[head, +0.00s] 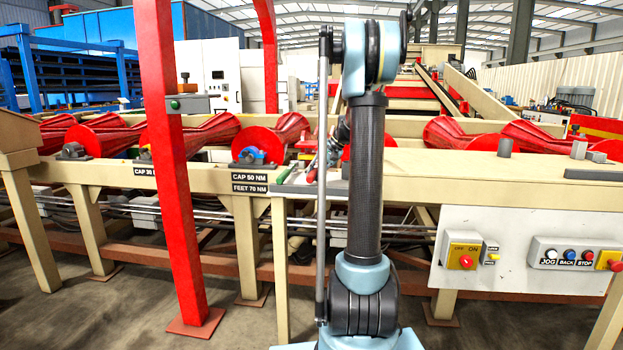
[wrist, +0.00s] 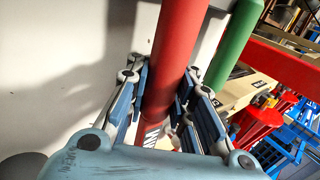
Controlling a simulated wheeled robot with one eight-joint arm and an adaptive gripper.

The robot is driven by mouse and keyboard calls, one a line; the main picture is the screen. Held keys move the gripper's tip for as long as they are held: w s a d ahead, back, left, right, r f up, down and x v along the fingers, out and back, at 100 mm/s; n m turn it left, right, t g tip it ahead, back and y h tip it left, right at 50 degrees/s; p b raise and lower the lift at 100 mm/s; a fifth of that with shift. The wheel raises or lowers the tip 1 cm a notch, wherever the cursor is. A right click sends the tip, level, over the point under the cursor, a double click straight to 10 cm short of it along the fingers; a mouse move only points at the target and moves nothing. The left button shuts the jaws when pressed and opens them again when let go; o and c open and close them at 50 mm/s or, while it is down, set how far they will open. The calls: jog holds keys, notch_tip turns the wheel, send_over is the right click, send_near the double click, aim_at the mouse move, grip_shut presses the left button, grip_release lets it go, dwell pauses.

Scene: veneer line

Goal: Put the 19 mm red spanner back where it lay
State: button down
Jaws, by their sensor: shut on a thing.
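The red spanner (wrist: 180,50) shows in the wrist view as a thick red handle running up between the blue-padded fingers of my gripper (wrist: 162,112). My gripper is shut on it. The 19 mm marking cannot be read, and the spanner's far end is hidden between the fingers. A green handle (wrist: 233,42) lies just right of it, close to the right finger. In the head view a small red piece (head: 312,173) shows beside my arm above a grey tray edge, likely the same spanner; my arm hides most of this spot.
A green-handled tool (head: 285,175) lies on the grey tray (head: 296,189) at the beam's edge. A label plate (head: 250,182) reads CAP 50 NM, FEET 70 NM. A red post (head: 172,180) stands left. A control panel (head: 525,250) hangs right. Red rollers (head: 272,140) lie behind.

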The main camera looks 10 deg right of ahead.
jog(key=shift+f, duration=0.45)
dwell(0.3)
jog(key=c, duration=1.3)
grip_release()
jog(key=shift+r, duration=4)
